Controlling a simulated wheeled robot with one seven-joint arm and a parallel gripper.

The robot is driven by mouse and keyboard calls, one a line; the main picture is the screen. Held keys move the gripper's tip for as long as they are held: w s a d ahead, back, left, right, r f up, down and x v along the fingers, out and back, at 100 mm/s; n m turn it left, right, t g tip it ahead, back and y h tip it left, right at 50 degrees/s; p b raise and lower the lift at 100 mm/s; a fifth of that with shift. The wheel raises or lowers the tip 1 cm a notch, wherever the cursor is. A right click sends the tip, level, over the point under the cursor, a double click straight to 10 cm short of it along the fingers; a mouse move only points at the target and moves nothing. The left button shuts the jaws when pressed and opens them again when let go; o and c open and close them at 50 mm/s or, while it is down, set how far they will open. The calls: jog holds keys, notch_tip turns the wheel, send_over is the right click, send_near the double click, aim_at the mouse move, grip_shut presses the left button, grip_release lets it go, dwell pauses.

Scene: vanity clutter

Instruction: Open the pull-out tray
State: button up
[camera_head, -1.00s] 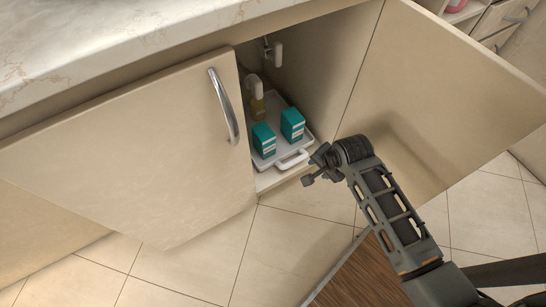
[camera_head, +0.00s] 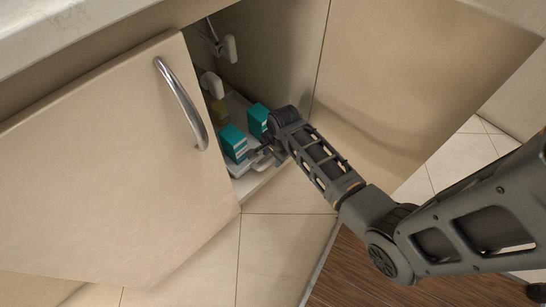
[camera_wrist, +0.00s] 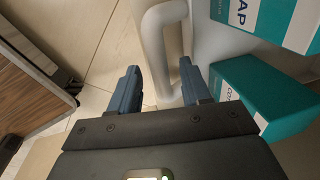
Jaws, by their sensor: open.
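The white pull-out tray (camera_head: 240,168) sits inside the open cabinet, low down. In the wrist view its white handle (camera_wrist: 156,45) is a bent bar that reaches between the two fingers of my gripper (camera_wrist: 160,82). My gripper is open, with one finger on each side of the handle; I cannot tell whether either touches it. In the head view my gripper (camera_head: 262,156) is at the tray's front edge, and my wrist hides part of the tray and handle.
Two teal boxes, one on the left (camera_head: 232,143) and one on the right (camera_head: 258,120), stand on the tray with an olive bottle (camera_head: 219,112) behind. Cabinet doors stand open at left (camera_head: 110,170) and right (camera_head: 410,80). White pipes (camera_head: 212,84) hang inside.

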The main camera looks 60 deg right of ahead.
jog(key=shift+f, duration=0.15)
grip_shut()
dwell(0.4)
